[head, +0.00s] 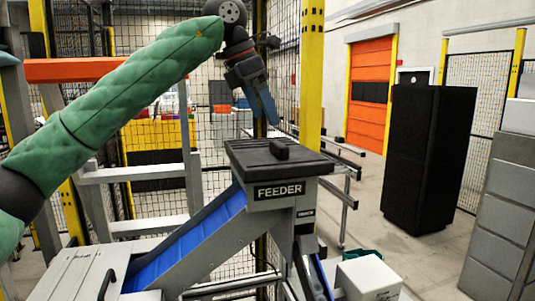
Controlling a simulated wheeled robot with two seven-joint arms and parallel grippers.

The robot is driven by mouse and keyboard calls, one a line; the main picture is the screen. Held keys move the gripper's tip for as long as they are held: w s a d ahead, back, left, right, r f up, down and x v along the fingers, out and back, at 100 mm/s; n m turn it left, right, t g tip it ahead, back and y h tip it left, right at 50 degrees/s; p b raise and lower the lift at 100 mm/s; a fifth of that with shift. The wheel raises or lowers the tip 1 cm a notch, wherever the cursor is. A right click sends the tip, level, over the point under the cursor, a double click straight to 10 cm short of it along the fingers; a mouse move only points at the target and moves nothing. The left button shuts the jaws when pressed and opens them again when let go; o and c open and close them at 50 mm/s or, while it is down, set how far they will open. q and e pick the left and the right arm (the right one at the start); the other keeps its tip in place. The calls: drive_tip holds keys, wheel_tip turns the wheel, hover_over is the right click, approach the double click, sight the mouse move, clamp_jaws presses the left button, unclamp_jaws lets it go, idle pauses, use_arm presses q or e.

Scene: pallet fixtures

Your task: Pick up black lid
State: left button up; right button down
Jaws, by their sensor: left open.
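The black lid (250,157) lies flat on top of the grey feeder box (290,205) marked "FEEDER", near the middle of the head view. A raised black handle (279,149) stands on the lid. My left arm, in a green padded sleeve, reaches in from the left. My left gripper (265,115), with blue fingers pointing down, is open and hangs above the lid, apart from the handle in the picture. Its fingers overlap each other in this view. Nothing shows between them. My right gripper is out of view.
A sloping blue conveyor (190,242) runs down left from the feeder. A yellow post (311,75) and mesh fence stand close behind. A white box (368,277) is at the lower right. A tall black cabinet (428,155) stands farther right, with open floor before it.

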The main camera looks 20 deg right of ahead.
sight(278, 143)
use_arm(q)
drive_tip(key=shift+x, duration=1.15)
drive_tip(key=shift+w+d+f, duration=0.15)
drive_tip(key=shift+d+f, duration=0.15)
drive_tip(key=shift+f, duration=0.25)
drive_tip(key=b+x, duration=0.1)
drive_tip(key=x, duration=0.2)
drive_tip(key=shift+d, duration=0.3)
drive_tip(key=shift+d+f, duration=0.1)
drive_tip(key=shift+f, duration=0.2)
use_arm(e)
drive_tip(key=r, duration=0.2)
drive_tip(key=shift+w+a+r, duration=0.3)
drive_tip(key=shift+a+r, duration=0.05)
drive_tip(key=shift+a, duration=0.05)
